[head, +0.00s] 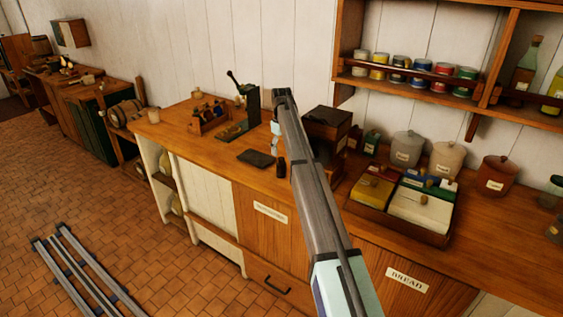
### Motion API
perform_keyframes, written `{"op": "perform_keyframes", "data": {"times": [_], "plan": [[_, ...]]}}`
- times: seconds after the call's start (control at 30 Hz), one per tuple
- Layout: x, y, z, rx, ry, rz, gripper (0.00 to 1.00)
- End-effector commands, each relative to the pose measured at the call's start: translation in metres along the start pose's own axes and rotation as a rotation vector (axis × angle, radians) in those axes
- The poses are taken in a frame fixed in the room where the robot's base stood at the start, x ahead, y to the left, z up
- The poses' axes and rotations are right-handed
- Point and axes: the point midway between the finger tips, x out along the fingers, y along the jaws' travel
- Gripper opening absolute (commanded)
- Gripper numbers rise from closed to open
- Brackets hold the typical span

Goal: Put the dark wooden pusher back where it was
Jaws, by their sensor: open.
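A small dark upright piece (281,168), which looks like the dark wooden pusher, stands on the wooden counter (215,165) near its front edge. It is too small to make out its wood. My gripper (275,150) shows only in part, pale and small, beside the far end of my arm. It is above and slightly left of the dark piece and appears apart from it. The fingertips are too small to make out, and nothing shows held. A dark flat slab (256,158) lies on the counter left of the piece.
A dark green press with a lever (252,103) and a small rack of dark items (208,117) stand to the left. A dark wooden box (330,127) stands behind my arm. A tray of colored boxes (435,236) and several canisters (407,147) fill the right.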

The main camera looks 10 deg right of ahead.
Motion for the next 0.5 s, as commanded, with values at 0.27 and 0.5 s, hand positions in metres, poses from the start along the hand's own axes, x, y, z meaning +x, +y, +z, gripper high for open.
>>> {"op": "perform_keyframes", "data": {"times": [0.27,0.5], "plan": [[-0.034,0.0,0.0,0.0,0.0,0.0,0.69],[-0.04,0.0,0.0,0.0,0.0,0.0,0.69]]}}
